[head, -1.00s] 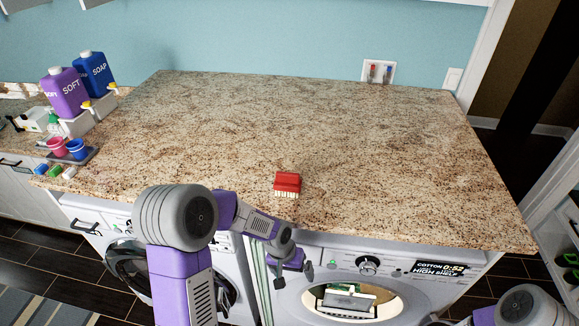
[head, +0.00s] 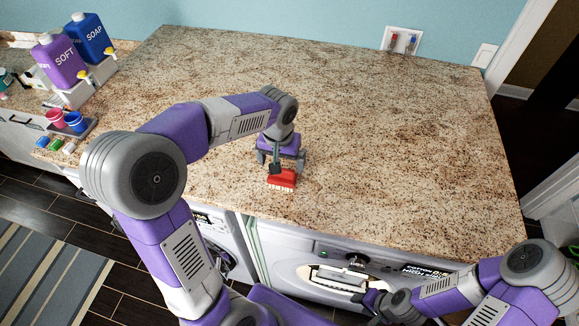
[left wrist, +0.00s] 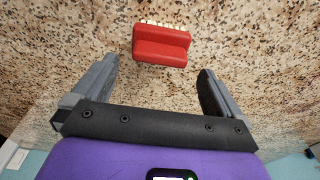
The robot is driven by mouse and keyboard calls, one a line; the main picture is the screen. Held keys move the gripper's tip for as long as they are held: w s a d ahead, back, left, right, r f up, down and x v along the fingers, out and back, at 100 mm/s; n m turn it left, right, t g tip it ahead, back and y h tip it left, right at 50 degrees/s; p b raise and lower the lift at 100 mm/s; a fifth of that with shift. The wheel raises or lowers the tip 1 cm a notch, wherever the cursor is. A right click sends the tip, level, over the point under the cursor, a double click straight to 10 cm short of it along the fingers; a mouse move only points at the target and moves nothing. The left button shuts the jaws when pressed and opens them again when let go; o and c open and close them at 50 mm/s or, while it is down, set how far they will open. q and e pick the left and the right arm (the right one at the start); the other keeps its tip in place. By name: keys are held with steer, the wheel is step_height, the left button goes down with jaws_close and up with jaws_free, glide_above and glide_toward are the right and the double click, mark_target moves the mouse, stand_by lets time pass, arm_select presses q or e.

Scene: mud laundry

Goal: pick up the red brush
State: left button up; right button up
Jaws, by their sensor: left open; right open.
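The red brush (head: 282,179) lies on the speckled countertop close to its front edge, its pale bristles toward that edge. In the left wrist view the brush (left wrist: 161,46) lies beyond the fingertips, roughly centred between the jaws. My left gripper (head: 281,166) is open above the counter, just behind the brush; in the left wrist view its fingers (left wrist: 158,80) are apart with nothing between them. One finger hides a little of the brush in the head view. My right gripper (head: 366,300) is low at the front of the washer, partly seen, away from the brush.
The countertop (head: 400,130) around the brush is mostly clear. At the left stand a purple SOFT bottle (head: 60,62), a blue SOAP bottle (head: 91,38), and a tray with cups (head: 66,122). A washing machine (head: 310,262) is below the front edge.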

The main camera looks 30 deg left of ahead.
arm_select(q)
step_height(320, 180, down, 7)
steer(key=shift+w+r+p, duration=0.15)
steer(key=shift+r+p, duration=0.05)
steer(key=shift+p, duration=0.1)
steer(key=c, duration=0.8)
step_height(320, 180, up, 10)
steer(key=shift+r, duration=0.1)
steer(key=o, duration=0.5)
steer(key=c, duration=0.4)
